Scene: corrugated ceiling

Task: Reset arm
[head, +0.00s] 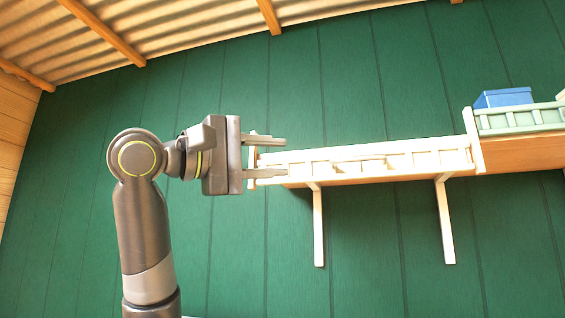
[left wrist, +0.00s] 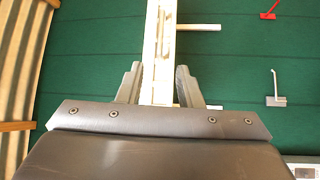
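My left gripper (head: 284,157) is raised on the left side of the head view, pointing right. Its two fingers are spread apart, and I see nothing held between them. The left end of a white railed shelf (head: 390,160) appears at the fingertips. In the left wrist view the gripper (left wrist: 157,78) also shows open, with the pale shelf (left wrist: 160,45) running away between and beyond the fingers. I cannot tell how close the fingers are to the shelf. My right gripper is in neither view.
A green plank wall (head: 350,90) fills the background under a corrugated ceiling (head: 180,25). A second, pale green railed shelf (head: 520,118) at the right holds a blue box (head: 503,97). The left wrist view shows a red item (left wrist: 269,14) and a pale hook-like item (left wrist: 276,98) at the right.

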